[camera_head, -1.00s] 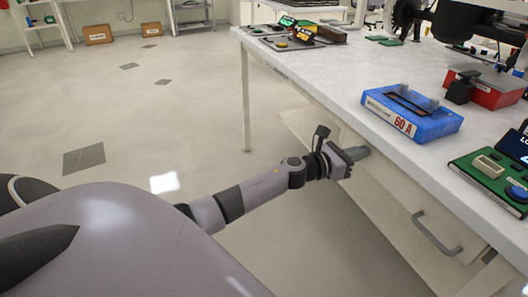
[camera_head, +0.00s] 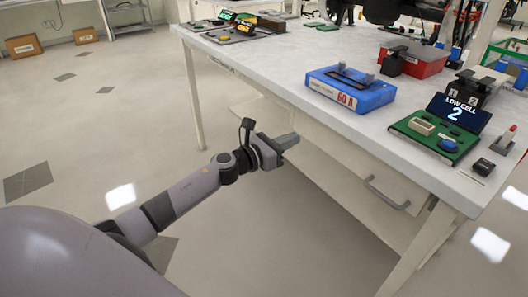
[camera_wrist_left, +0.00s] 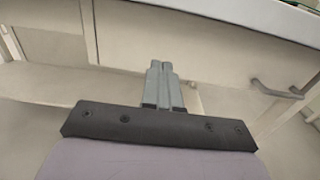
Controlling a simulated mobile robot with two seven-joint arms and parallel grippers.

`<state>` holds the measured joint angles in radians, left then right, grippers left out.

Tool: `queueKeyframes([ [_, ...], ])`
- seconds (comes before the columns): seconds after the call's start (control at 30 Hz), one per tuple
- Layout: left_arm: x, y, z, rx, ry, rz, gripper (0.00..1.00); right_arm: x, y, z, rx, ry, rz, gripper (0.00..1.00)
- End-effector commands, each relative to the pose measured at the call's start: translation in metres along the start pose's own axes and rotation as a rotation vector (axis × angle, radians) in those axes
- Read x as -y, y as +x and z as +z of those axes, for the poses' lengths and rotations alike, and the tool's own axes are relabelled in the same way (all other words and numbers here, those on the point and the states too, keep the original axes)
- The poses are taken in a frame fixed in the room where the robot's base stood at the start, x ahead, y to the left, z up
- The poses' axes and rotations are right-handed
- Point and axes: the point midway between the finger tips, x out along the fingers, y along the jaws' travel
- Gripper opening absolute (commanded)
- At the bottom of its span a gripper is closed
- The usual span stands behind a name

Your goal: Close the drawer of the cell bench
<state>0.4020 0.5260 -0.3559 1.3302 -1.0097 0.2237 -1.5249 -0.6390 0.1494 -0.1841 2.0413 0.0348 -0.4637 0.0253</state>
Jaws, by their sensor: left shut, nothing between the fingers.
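The cell bench (camera_head: 270,65) has a pale top that runs across the right of the head view. Its drawer front (camera_head: 335,165) is a pale panel under the top, with a grey bar handle (camera_head: 387,192) toward its right end. How far the drawer stands out is hard to tell. My left gripper (camera_head: 288,141) is shut and empty, in front of the panel and to the left of the handle. In the left wrist view the shut fingers (camera_wrist_left: 159,70) point at the drawer front (camera_wrist_left: 200,45), with the handle (camera_wrist_left: 278,90) to their right. Contact cannot be told. My right gripper is not in view.
On the bench top stand a blue case (camera_head: 350,90), a green board with a "LOW CELL 2" screen (camera_head: 455,113), and a red box (camera_head: 415,62). A bench leg (camera_head: 195,100) stands beyond my left arm. The floor (camera_head: 120,95) at left is open.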

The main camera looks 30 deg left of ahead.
Motion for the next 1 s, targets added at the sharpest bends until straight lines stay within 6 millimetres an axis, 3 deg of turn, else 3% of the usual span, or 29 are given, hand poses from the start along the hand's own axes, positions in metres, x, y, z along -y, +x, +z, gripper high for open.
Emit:
queueKeyframes([
  [0.2, 0.0, -0.038, -0.002, -0.003, 0.0, 0.0, 0.0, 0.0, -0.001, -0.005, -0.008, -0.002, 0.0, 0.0],
  [0.4, 0.0, -0.061, -0.001, -0.001, -0.001, 0.0, 0.0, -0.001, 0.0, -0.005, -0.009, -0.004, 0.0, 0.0],
  [0.8, 0.002, -0.072, -0.002, -0.001, -0.02, 0.002, 0.0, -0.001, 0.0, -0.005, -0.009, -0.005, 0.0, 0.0],
  [0.87, 0.006, -0.074, -0.006, 0.0, -0.08, 0.007, 0.0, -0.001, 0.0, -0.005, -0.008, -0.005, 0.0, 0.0],
  [1.0, 0.031, -0.088, -0.032, 0.005, -0.455, 0.055, 0.0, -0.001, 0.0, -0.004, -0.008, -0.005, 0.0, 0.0],
])
